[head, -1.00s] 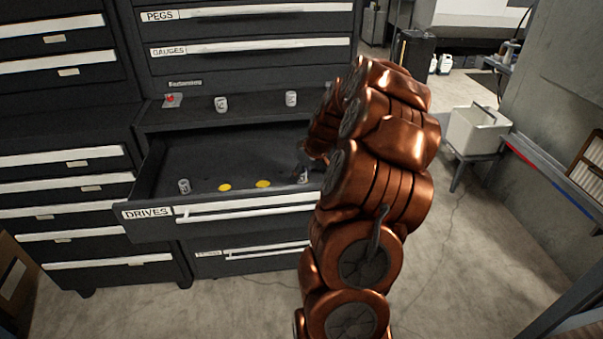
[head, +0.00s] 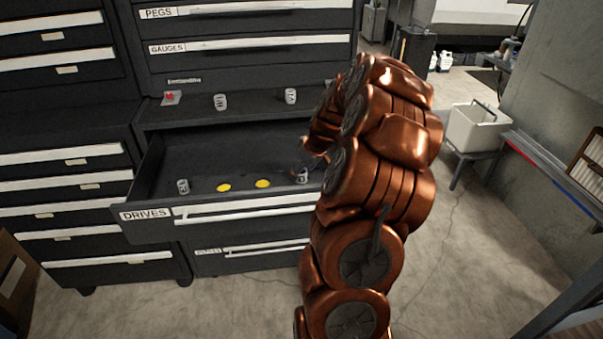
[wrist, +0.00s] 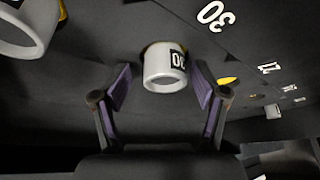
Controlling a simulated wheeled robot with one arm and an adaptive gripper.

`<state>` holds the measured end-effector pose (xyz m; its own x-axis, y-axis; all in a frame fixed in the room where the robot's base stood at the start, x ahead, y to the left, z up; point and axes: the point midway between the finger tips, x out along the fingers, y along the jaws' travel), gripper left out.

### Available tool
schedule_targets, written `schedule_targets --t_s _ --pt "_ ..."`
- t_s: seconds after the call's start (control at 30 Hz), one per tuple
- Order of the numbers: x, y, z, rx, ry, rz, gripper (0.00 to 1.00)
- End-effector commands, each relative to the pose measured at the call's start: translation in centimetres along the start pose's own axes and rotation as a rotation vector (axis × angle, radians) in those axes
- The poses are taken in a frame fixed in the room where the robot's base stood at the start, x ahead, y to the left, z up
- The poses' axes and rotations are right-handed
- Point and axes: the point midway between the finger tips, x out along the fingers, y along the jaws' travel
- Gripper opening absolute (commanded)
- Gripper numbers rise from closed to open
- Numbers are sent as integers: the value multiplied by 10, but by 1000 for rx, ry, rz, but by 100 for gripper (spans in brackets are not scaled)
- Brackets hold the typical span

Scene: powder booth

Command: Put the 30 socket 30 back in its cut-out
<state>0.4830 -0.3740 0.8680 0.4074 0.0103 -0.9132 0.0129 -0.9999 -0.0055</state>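In the wrist view the 30 socket (wrist: 165,68), a pale grey ring with a black label, stands between the two fingers of my gripper (wrist: 162,92). A gap shows on each side, so the gripper is open and not touching it there. Yellow of a cut-out shows at the socket's edge, and a printed "30" (wrist: 213,15) lies beside it. How fully it is seated is hard to tell. In the head view the socket (head: 302,176) stands at the right of the open DRIVES drawer (head: 150,214), with my gripper (head: 310,168) just over it, partly hidden by my arm.
Two bare yellow cut-outs (head: 223,188) (head: 263,183) and another socket (head: 183,186) lie to the left in the drawer. A larger socket (wrist: 28,28) is close to my gripper. Two sockets (head: 220,102) (head: 291,96) and a red-marked tag (head: 171,98) sit on the ledge above.

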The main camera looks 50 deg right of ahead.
Motion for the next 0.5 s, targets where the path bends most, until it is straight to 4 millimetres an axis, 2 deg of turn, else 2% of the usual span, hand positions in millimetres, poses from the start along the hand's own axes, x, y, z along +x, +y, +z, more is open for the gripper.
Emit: schedule_targets --t_s 0.17,0.5 --pt "-24 2 -1 1 5 6 70" --pt "-88 0 0 -1 2 2 70"
